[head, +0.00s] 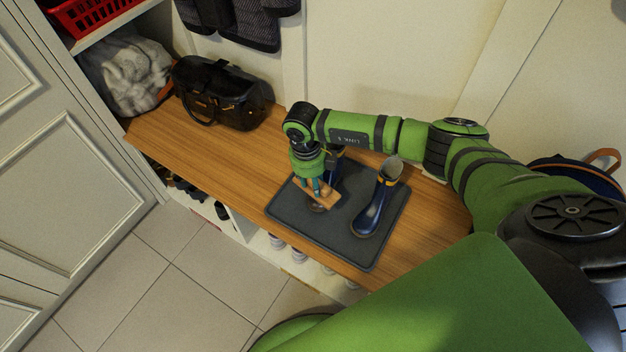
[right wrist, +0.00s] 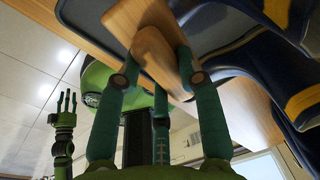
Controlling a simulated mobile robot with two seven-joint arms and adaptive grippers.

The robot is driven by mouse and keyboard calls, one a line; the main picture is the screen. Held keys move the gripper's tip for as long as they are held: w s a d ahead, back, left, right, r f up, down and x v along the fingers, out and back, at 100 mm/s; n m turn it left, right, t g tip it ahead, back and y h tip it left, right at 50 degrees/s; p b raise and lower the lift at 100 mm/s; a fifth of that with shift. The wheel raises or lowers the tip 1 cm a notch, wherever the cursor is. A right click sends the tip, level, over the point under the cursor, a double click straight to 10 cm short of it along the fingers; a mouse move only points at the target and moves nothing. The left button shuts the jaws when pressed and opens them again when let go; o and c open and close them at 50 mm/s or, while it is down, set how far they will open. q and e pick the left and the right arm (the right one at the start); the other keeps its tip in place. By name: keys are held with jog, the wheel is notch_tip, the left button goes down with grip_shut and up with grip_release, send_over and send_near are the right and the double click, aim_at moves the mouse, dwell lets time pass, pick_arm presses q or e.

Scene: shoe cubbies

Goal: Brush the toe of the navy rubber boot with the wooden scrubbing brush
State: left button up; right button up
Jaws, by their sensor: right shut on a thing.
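My right gripper (head: 318,187) is shut on the wooden scrubbing brush (head: 325,199) above the left part of the dark grey mat. In the right wrist view the fingers close on the brush's pale wood block (right wrist: 155,55). One navy rubber boot (head: 369,216) with a yellow band stands upright at the right of the mat, toe towards the front. A second navy boot (head: 336,166) is mostly hidden behind my gripper. Whether the brush touches its toe cannot be told. My left gripper (right wrist: 67,102) shows small and empty in the right wrist view, its fingers apart.
The dark mat (head: 336,245) lies on a wooden bench (head: 247,179). A black bag (head: 218,94) stands at the bench's back left, with bare bench between it and the mat. Several shoes sit in cubbies below. A dark blue bag (head: 575,177) is at right.

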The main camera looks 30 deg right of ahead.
pick_arm(q)
jog(key=shift+s+d+f, duration=0.15)
jog(key=shift+s+f, duration=0.05)
jog(key=shift+s, duration=0.05)
pick_arm(e)
jog(key=shift+f, duration=0.1)
pick_arm(q)
jog(key=shift+w+f+b, duration=0.25)
jog(key=shift+f+b, duration=0.3)
jog(key=shift+b, duration=0.2)
pick_arm(e)
jog(key=shift+f, duration=0.75)
